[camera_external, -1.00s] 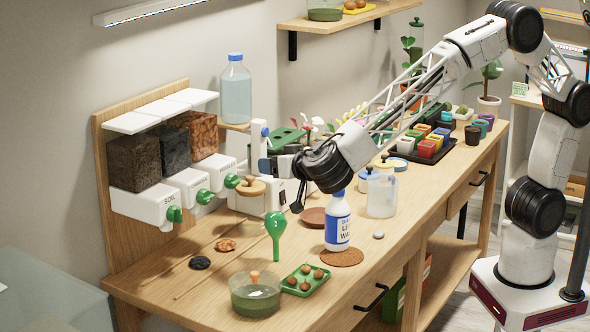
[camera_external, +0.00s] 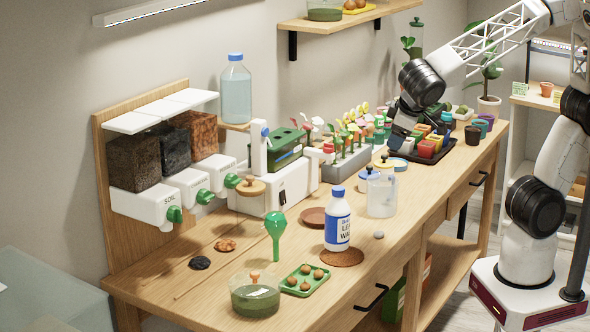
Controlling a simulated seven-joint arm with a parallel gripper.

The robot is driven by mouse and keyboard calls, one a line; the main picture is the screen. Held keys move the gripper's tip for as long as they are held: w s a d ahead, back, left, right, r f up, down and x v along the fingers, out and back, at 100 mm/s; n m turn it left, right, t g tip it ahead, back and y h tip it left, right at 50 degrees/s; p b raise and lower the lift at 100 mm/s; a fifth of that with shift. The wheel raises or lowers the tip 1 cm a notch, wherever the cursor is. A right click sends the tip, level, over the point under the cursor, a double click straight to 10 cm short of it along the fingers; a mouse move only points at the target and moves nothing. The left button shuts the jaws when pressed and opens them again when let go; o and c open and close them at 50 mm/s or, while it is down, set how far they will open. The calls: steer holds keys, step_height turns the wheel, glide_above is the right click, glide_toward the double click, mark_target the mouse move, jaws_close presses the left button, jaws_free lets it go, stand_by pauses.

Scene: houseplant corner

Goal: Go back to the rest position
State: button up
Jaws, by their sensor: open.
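My gripper (camera_external: 396,127) is toward the far part of the wooden workbench, beside the black tray of small coloured pots (camera_external: 428,147). Its fingers are small and partly lost against the dark tray and flowers; nothing shows held in it. The white and blue leaf wash bottle (camera_external: 338,220) stands upright on a round brown cork mat (camera_external: 342,258), well apart from my gripper.
A grey planter of flowers (camera_external: 346,163) stands left of my gripper. A clear jug (camera_external: 381,195), a green funnel-shaped item (camera_external: 275,230), a green tray with brown balls (camera_external: 305,280) and a green bowl (camera_external: 255,296) stand nearer. A wall shelf (camera_external: 345,20) hangs above.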

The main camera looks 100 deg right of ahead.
steer(key=s+a+f+n+y, duration=0.1)
steer(key=s+a+n+y, duration=0.1)
steer(key=s, duration=0.6)
steer(key=s+a+f+n+y, duration=0.1)
steer(key=s+a+n+y, duration=0.2)
steer(key=s, duration=0.4)
steer(key=shift+s+f+t, duration=0.3)
steer(key=shift+s+f, duration=0.05)
